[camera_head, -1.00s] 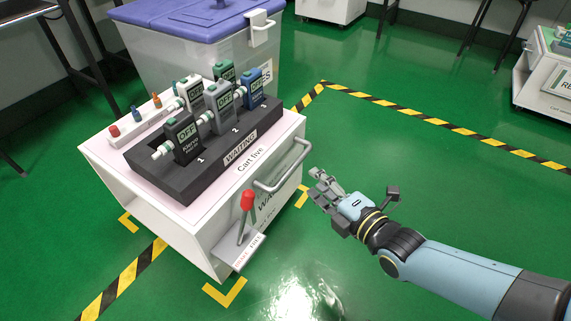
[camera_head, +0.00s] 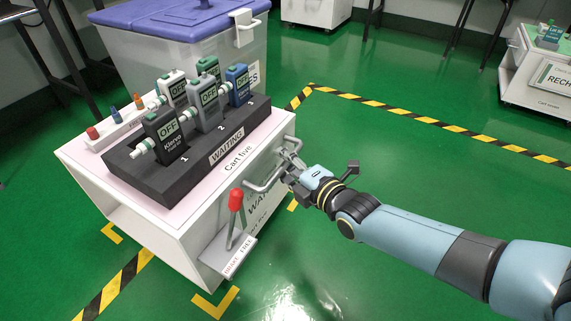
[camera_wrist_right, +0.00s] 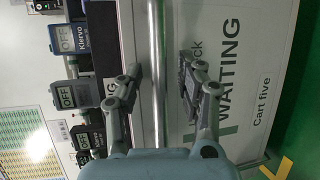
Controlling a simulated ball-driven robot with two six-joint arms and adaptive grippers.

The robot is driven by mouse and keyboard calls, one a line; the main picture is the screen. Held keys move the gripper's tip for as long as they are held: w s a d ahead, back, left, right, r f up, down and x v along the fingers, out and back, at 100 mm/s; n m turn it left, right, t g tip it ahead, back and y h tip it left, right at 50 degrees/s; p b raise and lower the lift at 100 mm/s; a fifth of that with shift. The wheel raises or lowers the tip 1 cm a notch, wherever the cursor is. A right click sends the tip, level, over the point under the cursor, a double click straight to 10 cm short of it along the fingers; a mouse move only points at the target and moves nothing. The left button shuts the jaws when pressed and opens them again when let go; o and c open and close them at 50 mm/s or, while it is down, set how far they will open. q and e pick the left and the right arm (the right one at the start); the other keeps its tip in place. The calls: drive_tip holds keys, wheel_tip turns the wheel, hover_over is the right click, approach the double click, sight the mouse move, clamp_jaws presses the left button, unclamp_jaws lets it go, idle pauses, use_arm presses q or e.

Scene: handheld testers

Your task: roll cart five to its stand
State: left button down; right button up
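Cart five (camera_head: 215,215) is a white cart with a pale top, standing on the green floor by yellow corner marks (camera_head: 217,302). Its grey bar handle (camera_head: 262,186) is on the side facing my right arm. My right gripper (camera_head: 288,166) is open at the handle's right part. In the right wrist view, the handle bar (camera_wrist_right: 157,60) runs between the two spread fingers, with a gap on each side. A red-knobbed lever (camera_head: 235,200) rises from a labelled plate low on the cart's same side. My left gripper is not in view.
A black rack (camera_head: 150,187) with several handheld testers sits on the cart. A clear bin with a purple lid (camera_head: 180,12) stands close behind. Another white cart (camera_head: 535,88) is at the far right. Black-yellow tape (camera_head: 430,121) crosses otherwise open floor.

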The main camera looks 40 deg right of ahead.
idle(0.3)
clamp_jaws()
idle(0.4)
